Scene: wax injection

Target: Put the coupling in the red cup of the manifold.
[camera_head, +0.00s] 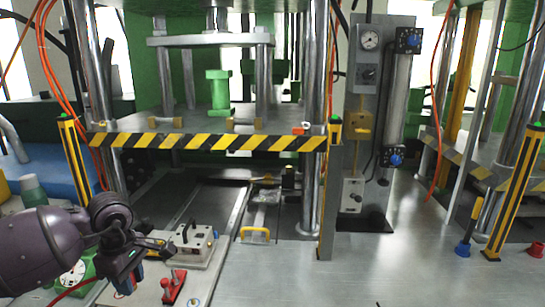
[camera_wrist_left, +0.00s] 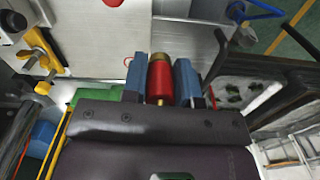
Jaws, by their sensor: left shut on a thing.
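My left gripper (camera_head: 128,282) reaches in at the lower left of the head view, its blue fingers pointing down. In the left wrist view the gripper (camera_wrist_left: 160,80) is shut on a red cylinder with brass-coloured ends, which looks like the coupling (camera_wrist_left: 159,77). The fingers cover its sides. In the head view the held piece is too small to make out clearly. A red cup-like piece (camera_head: 536,247) stands at the far right edge, well away from the gripper. I cannot tell which thing is the manifold. My right gripper is not in view.
A pale block with a black handle (camera_head: 190,245) and a red tool-like piece (camera_head: 172,287) lie just right of the gripper. A press with a striped bar (camera_head: 210,141) stands behind. A blue cup (camera_head: 463,248) stands at right. The metal surface (camera_head: 380,270) between is clear.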

